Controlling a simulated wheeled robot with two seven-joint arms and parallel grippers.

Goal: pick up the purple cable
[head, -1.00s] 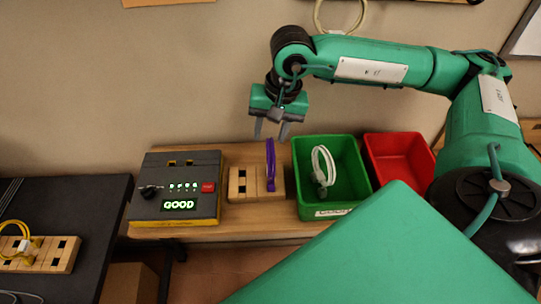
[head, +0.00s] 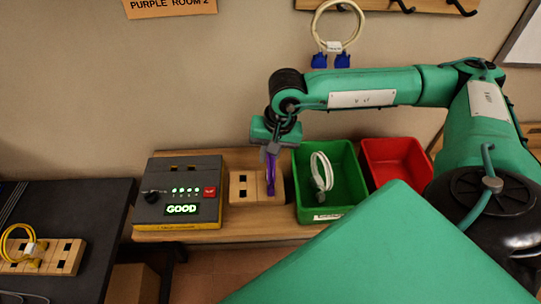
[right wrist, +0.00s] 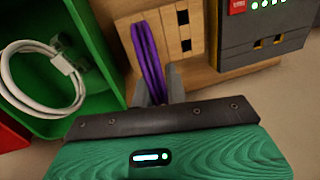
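The purple cable (head: 270,180) hangs as a narrow upright loop at the wooden block (head: 243,189) on the bench. Its lower end is at the block's right part. My right gripper (head: 270,153) is above the block, its fingers close together around the cable's upper part. In the right wrist view the purple cable (right wrist: 148,56) runs between the two fingers (right wrist: 158,88), which press in from both sides. The block (right wrist: 180,30) lies behind it. My left gripper is not in view.
A green bin (head: 342,212) with a coiled white cable (head: 321,172) stands right of the block, then a red bin (head: 395,160). A tester box (head: 178,190) showing GOOD stands left. A yellow cable (head: 20,243) lies on a block on the dark table (head: 85,205).

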